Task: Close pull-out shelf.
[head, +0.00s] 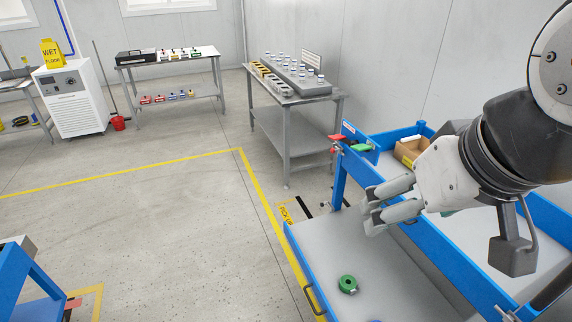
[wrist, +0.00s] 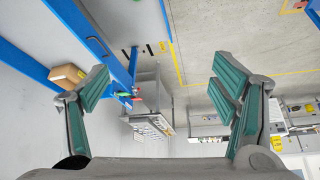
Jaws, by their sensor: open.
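The pull-out shelf (head: 385,282) is a grey tray with a blue rim, low at the blue bench in the head view. It stands pulled out to the left from under the bench top. A dark handle (head: 315,300) is on its blue front edge. A green round part (head: 347,284) lies on it. My gripper (head: 378,206) is above the shelf in the picture, apart from the handle. Its two fingers are spread and empty, and they also show wide apart in the wrist view (wrist: 162,88). The shelf's near right part is cut off by the frame.
The blue bench (head: 450,262) carries a cardboard box (head: 410,150) and red and green parts (head: 360,147). A grey table (head: 288,130) with a rack of vials stands behind it. Open floor (head: 150,220) with yellow lines lies left. Another blue frame (head: 25,285) stands lower left.

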